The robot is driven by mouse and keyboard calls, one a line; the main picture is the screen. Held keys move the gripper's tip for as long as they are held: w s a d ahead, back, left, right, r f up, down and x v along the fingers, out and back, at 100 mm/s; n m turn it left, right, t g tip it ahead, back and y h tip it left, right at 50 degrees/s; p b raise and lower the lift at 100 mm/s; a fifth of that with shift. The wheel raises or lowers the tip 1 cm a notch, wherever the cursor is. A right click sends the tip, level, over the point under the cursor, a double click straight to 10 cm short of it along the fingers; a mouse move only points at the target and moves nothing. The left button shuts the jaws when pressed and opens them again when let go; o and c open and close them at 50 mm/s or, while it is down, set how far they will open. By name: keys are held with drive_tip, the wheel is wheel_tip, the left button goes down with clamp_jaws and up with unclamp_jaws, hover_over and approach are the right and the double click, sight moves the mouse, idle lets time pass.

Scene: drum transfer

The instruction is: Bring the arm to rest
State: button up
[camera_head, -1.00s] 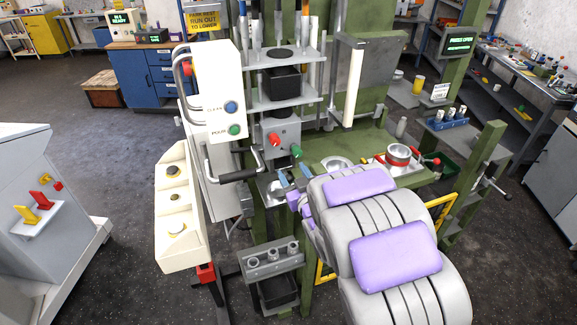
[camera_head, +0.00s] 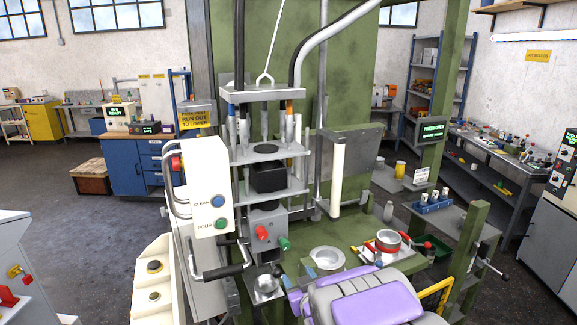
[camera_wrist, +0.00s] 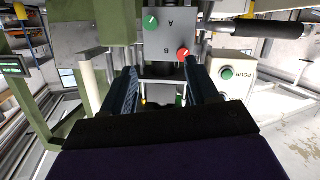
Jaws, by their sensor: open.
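My gripper (camera_head: 294,271) is at the lower middle of the head view, at the end of my grey and purple arm. In the wrist view, which looks upside down, its two dark blue fingers (camera_wrist: 161,92) stand apart with nothing held between them. They point toward a grey control box (camera_wrist: 170,38) with a green knob (camera_wrist: 151,22) and a red knob (camera_wrist: 183,54). In the head view the same red knob (camera_head: 262,232) and green knob (camera_head: 284,244) sit just above and left of the fingers. Part of the gripper is hidden behind my arm.
A white panel (camera_head: 207,190) with blue and green buttons and a black-gripped handle (camera_head: 223,272) stands close on the left. A green bench holds a metal bowl (camera_head: 326,258) and a red-banded pot (camera_head: 388,241). Green posts stand right. Open floor lies left.

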drive_tip(key=s+d+f+m+g+h+b, duration=0.1)
drive_tip(key=s+d+m+g+h, duration=0.1)
drive_tip(key=s+d+g, duration=0.35)
drive_tip(key=s+d+f+m+g+h+b, duration=0.1)
drive_tip(key=s+d+f+m+g+h, duration=0.15)
drive_tip(key=s+d, duration=0.6)
drive_tip(key=s+a+r+g+b, duration=0.1)
drive_tip(key=s+g, duration=0.3)
drive_tip(key=s, duration=1.1)
drive_tip(key=s+a+r+g+b, duration=0.1)
drive_tip(key=s+g, duration=0.3)
drive_tip(key=s, duration=1.2)
drive_tip(key=shift+a+r+m+g+b, duration=0.2)
drive_tip(key=shift+m+g+b, duration=0.1)
drive_tip(key=shift+m, duration=0.15)
